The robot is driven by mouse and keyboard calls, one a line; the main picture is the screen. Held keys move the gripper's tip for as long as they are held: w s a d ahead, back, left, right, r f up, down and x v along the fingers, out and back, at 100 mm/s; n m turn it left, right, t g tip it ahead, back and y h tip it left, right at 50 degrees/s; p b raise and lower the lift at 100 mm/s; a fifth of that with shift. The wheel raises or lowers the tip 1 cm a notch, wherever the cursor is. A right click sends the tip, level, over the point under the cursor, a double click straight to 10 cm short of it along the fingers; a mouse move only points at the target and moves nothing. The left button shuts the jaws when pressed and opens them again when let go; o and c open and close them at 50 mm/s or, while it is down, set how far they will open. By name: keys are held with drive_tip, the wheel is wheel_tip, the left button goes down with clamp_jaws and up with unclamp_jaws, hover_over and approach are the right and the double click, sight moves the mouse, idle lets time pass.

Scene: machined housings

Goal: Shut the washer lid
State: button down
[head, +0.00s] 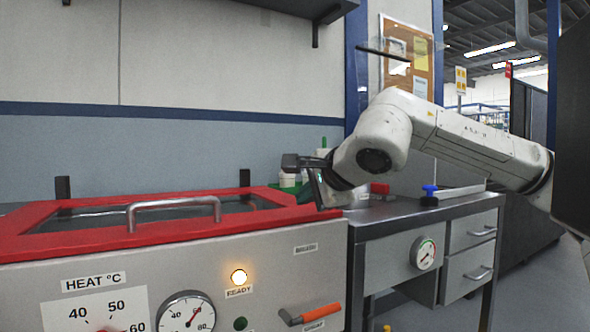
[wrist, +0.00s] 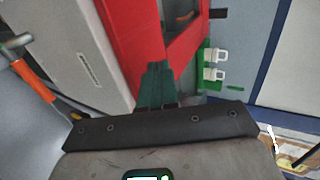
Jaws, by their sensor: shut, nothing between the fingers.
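The washer lid (head: 100,238) is a red frame around a dark window, with a curved metal handle (head: 175,205) near its front edge. It lies flat across the top of the grey washer (head: 275,262), and I see no clear gap under its front edge. The lid's red frame (wrist: 130,45) also shows in the wrist view. My gripper (head: 318,195) is at the right end of the lid, away from the handle. In the wrist view its dark fingers (wrist: 157,85) are together, empty, beside the red frame; whether they touch it I cannot tell.
White bottles (head: 288,180) and a green item stand behind the lid's right end. A steel bench (head: 400,208) with drawers and a blue-knobbed item (head: 430,195) adjoins on the right. An orange-handled lever (head: 318,313) sticks out from the washer's front. A shelf (head: 300,8) hangs above.

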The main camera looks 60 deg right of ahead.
drive_tip(key=p+v, duration=0.2)
drive_tip(key=v, duration=0.8)
drive_tip(key=shift+r+p, duration=0.3)
drive_tip(key=shift+r, duration=0.25)
drive_tip(key=shift+s+a, duration=0.1)
drive_tip(key=shift+s, duration=0.05)
